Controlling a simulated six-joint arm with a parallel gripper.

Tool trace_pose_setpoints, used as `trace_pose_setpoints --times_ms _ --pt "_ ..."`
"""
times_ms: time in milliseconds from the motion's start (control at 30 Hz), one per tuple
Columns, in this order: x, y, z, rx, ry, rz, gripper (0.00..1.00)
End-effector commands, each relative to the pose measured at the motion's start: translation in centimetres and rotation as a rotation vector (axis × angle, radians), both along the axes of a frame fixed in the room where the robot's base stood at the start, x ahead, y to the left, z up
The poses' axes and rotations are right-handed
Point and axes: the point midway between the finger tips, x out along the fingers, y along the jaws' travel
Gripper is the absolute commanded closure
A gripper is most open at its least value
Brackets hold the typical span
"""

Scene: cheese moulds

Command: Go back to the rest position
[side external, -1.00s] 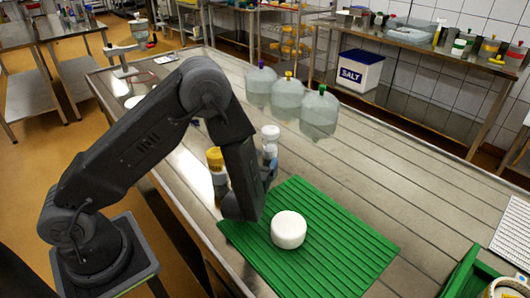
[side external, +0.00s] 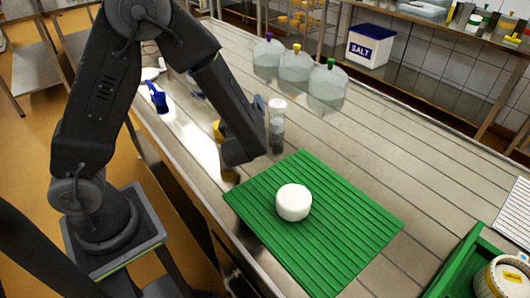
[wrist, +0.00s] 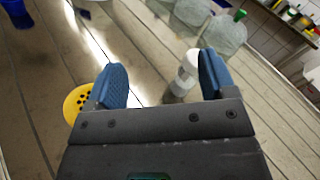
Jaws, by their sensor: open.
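My gripper (side external: 262,108) is open and empty, raised above the steel table by the far left edge of the green ribbed mat. In the wrist view its two blue fingers stand wide apart (wrist: 162,80) with nothing held between them. A round white cheese (side external: 294,202) sits on the green mat (side external: 345,215), apart from the gripper. The wrist view does not show the cheese or the mat.
A white-capped clear container (side external: 277,125) stands close behind the gripper, also in the wrist view (wrist: 188,68). A yellow-lidded shaker (wrist: 75,104) is mostly hidden by my arm in the side view. Clear jugs (side external: 296,68) and a salt bin (side external: 369,45) stand behind.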

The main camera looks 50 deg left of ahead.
Motion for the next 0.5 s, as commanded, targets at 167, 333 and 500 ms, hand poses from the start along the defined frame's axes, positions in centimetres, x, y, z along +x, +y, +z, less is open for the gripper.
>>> trace_pose_setpoints --times_ms 167,333,500 --pt "-4.7 2.5 2.8 -0.226 -0.091 0.253 0.23" --pt "-10.9 2.8 4.2 -0.561 -0.187 0.547 0.23" --pt "-15.6 0.0 4.9 -0.963 -0.304 0.779 0.23"
